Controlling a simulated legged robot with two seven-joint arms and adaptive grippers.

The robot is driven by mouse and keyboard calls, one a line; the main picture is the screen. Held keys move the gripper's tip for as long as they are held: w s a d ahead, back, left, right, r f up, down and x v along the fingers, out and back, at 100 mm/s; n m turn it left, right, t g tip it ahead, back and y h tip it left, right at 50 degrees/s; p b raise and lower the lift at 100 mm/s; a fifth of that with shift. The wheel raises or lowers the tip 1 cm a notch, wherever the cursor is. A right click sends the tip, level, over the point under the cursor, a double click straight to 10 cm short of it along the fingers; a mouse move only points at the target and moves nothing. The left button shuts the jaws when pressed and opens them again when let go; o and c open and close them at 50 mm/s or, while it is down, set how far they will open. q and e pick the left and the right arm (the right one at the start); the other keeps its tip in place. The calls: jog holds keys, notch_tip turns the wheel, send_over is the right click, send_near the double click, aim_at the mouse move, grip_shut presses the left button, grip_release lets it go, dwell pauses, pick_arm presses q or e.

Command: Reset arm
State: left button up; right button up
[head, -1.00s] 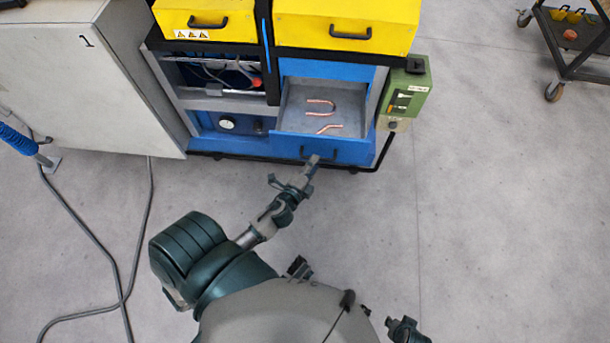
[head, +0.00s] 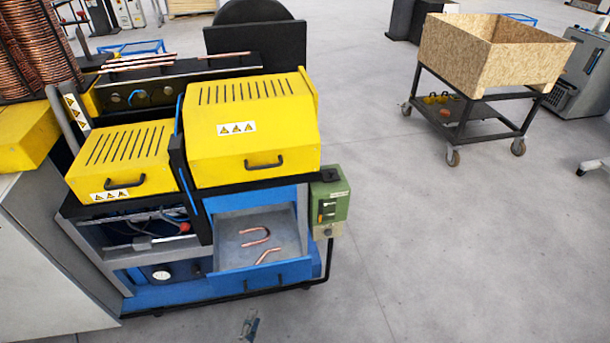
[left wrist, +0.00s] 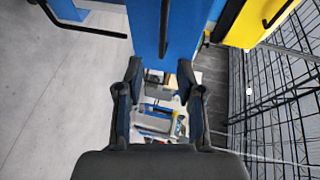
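The drawer (head: 225,262) is pulled out of the blue machine and has a blue front with a handle. A U-shaped copper tube (head: 266,240) and a second bent copper tube (head: 268,253) lie inside it. The rest of my left arm is outside the head view. My right gripper is not in view.
The machine has two yellow covers (head: 255,140) and a green control box (head: 328,203). A grey cabinet (head: 40,255) stands at the left. A wheeled cart with a wooden bin (head: 485,55) stands at the back right. The floor (head: 450,250) on the right is clear.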

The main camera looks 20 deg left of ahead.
pick_arm(q)
jog(key=shift+f, duration=0.1)
notch_tip(320, 180, down, 10)
jog(key=s+n+g+p, duration=0.3)
jog(key=n+g, duration=0.1)
jog(key=n, duration=0.1)
jog(key=s+d+f+n+g+h+p, duration=0.1)
jog(key=s+d+f+n+g, duration=0.2)
jog(key=s+f, duration=0.5)
jog(key=s+d+f+n+g+h+p, duration=0.1)
jog(key=s+f+n+g, duration=0.4)
jog(key=f, duration=0.5)
jog(key=s+d+g+p, duration=0.1)
jog(key=s+d+g, duration=0.1)
jog(key=s, duration=0.1)
jog(key=shift+s+p, duration=0.15)
jog(key=shift+p, duration=0.15)
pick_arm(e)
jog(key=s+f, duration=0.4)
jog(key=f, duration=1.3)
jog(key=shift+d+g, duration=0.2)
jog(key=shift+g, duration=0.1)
